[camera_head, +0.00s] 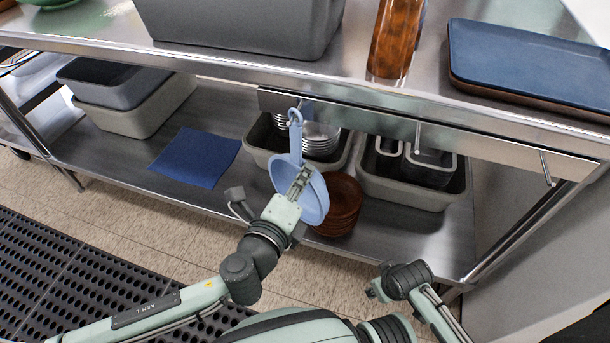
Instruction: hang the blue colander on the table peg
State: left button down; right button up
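The blue colander (313,202) hangs upright in front of the table's edge rail, with its handle pointing up. The ring at the handle's top (295,116) is at the leftmost peg (303,102). I cannot tell for sure whether the peg passes through the ring. My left gripper (300,180) is at the colander where handle meets bowl, its fingers close together and apparently shut on it; the far finger is partly hidden. My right gripper (374,291) is low in front of the table, away from the colander, its fingers too small to read.
The rail (360,121) also bears a middle peg (418,137) and a right peg (546,168), both bare. On the lower shelf are grey bins (413,192), stacked brown bowls (342,205) and a blue cloth (195,157). A blue tray (530,62) and an amber bottle (395,40) stand on top.

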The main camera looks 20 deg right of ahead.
jog(key=shift+w+r, duration=0.1)
jog(key=shift+w, duration=0.2)
pick_arm(q)
jog(key=c, duration=2.3)
grip_release()
jog(key=o, duration=0.5)
jog(key=shift+o, duration=0.8)
pick_arm(e)
jog(key=shift+s+f, duration=0.25)
jog(key=shift+s, duration=0.15)
jog(key=shift+d, duration=0.1)
